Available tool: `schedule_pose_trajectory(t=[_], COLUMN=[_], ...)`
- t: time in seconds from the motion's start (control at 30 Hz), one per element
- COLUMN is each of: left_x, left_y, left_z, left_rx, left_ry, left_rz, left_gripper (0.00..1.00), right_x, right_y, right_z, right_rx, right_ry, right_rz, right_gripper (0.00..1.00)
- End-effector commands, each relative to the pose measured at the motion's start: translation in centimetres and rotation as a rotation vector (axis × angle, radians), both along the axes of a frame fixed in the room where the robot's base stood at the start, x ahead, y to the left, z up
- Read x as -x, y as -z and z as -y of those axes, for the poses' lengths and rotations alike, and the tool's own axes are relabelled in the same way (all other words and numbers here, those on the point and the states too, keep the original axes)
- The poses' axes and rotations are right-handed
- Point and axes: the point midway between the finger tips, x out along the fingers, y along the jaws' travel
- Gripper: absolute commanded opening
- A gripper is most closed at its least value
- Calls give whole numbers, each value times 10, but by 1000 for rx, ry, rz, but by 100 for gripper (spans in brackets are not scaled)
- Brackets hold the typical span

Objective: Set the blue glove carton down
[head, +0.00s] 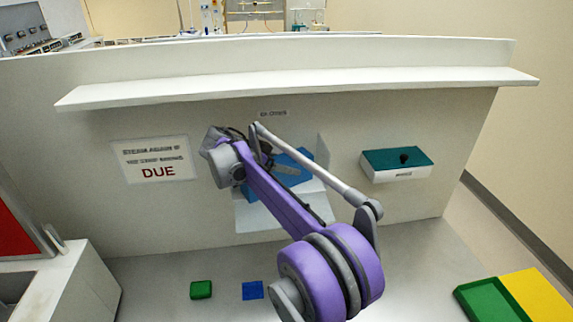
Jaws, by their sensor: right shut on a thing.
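The blue glove carton (293,159) is in the middle of the head view, in front of the upright panel and partly covered by my right arm. It looks tilted, with a grey oval on its face. My right gripper (266,155) is at the carton's upper left and shut on it; its fingertips are mostly hidden. A white open holder (284,213) with a side wall is on the panel right behind and below the carton. Whether the carton touches the holder, I cannot tell. My left gripper is out of view.
A sign (155,160) is on the left. A green block (201,290) and a blue block (252,290) lie below. Green (488,300) and yellow (537,294) areas are at lower right.

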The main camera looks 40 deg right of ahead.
Motion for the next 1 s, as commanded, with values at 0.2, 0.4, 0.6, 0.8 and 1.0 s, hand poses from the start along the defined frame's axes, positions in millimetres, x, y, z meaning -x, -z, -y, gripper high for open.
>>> schedule_pose_trajectory(t=[0.2, 0.4, 0.6, 0.8, 1.0], left_x=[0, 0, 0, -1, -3], left_y=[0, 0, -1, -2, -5], left_z=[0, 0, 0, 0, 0], left_rx=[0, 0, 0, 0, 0], left_ry=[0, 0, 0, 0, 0], left_rz=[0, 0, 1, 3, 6], left_gripper=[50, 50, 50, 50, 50], right_x=[0, 0, -1, -5, -9], right_y=[1, 1, -6, -28, -52], right_z=[1, 1, -7, -40, -74], right_rx=[1, 2, 1, 1, 2], right_ry=[1, 1, -1, -4, -4], right_rz=[-1, -1, 0, 0, 0], right_gripper=[96, 100, 100, 100, 100])
